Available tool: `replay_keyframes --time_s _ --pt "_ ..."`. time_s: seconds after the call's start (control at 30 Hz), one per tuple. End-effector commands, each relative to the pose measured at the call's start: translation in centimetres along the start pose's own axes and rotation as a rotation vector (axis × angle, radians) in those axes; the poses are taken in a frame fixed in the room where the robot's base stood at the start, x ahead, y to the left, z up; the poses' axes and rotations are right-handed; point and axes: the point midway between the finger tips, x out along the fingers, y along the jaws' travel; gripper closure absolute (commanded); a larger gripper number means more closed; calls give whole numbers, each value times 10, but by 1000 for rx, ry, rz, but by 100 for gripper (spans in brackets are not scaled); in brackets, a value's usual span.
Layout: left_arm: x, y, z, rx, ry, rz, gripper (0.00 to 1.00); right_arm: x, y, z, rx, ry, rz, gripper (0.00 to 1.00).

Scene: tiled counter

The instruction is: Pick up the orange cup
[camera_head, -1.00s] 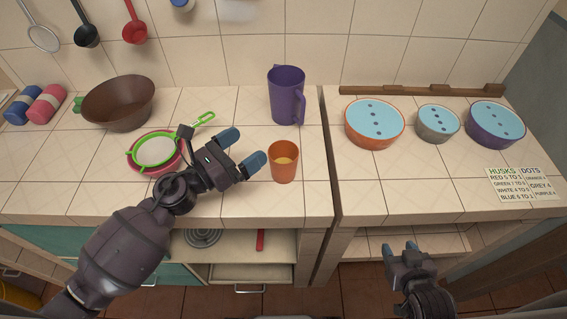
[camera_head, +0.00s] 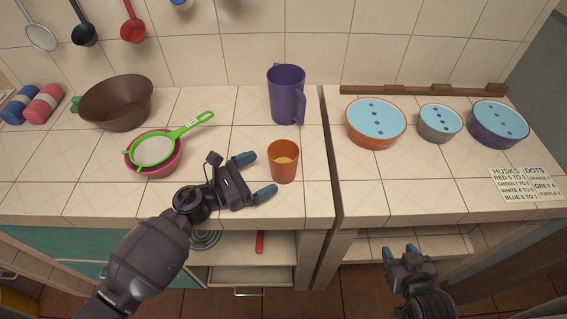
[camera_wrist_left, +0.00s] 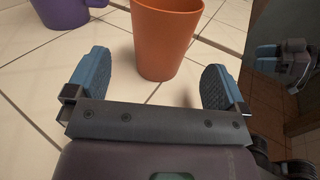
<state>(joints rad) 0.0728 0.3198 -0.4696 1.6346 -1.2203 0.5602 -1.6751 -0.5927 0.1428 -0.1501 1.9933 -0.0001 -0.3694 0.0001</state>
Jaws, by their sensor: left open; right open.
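My right gripper (camera_head: 402,250) is open and empty, low in front of the right counter.
A purple jug (camera_head: 286,95) stands behind the cup. A green strainer (camera_head: 155,150) rests on a pink bowl (camera_head: 168,171), with a brown colander (camera_head: 117,104) behind. Several blue-topped bowls, one orange-rimmed (camera_head: 375,124), sit on the right counter, across a gap.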

Motion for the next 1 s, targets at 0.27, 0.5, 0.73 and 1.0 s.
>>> replay_keyframes --time_s 0.27,0.5,0.73,1.0 --pt "36 -1 2 -3 -2 -2 1 -5 1 -5 1 -1 1 49" --pt "60 -1 1 -1 0 0 1 -9 2 -2 2 -12 3 49" --pt "62 0 0 -1 1 0 1 -10 2 2 3 -19 3 49" --pt "62 0 0 -2 1 0 34 -7 1 -2 1 -12 2 49"
